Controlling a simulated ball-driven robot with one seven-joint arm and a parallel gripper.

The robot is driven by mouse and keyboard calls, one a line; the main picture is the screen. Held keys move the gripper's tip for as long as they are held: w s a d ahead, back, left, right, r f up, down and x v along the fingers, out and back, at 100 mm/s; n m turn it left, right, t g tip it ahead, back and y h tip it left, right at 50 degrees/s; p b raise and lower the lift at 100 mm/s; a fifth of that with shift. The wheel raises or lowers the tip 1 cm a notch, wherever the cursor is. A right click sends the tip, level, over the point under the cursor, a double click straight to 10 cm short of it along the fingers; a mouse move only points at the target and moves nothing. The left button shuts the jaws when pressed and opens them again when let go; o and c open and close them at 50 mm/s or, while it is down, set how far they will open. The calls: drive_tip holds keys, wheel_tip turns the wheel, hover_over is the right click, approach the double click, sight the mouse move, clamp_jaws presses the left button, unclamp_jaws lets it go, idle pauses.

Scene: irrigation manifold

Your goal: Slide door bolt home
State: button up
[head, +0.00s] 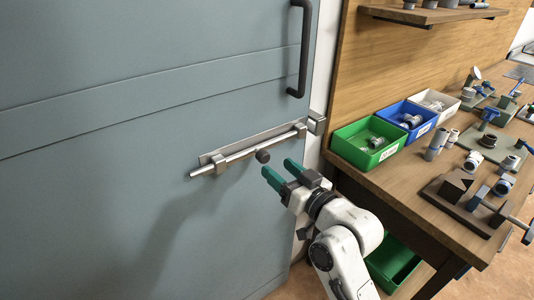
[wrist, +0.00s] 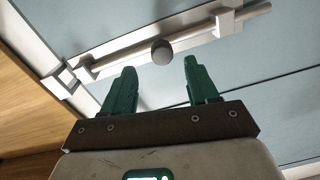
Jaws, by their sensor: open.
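The blue-grey door (head: 130,110) carries a steel bolt (head: 236,156) on a pale backplate. A dark round knob (head: 262,156) stands out from the rod; it also shows in the wrist view (wrist: 161,51). The keeper (head: 316,123) sits on the door frame to the right, and at the left in the wrist view (wrist: 60,82). The rod's far end lies near the keeper; I cannot tell whether it enters it. My gripper (head: 278,168) is open and empty, its green fingers below and right of the knob. In the wrist view the knob appears beyond and between the fingertips (wrist: 158,64).
A dark door handle (head: 304,50) is above the bolt. A wooden bench (head: 400,184) stands close on the right with green (head: 368,161), blue (head: 422,130) and white bins and several fittings. The door surface left of my gripper is clear.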

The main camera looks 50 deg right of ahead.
sight(266, 159)
drive_tip(key=p+x, duration=0.1)
drive_tip(key=x, duration=0.5)
drive_tip(key=shift+w+a, duration=0.1)
clamp_jaws()
idle(0.5)
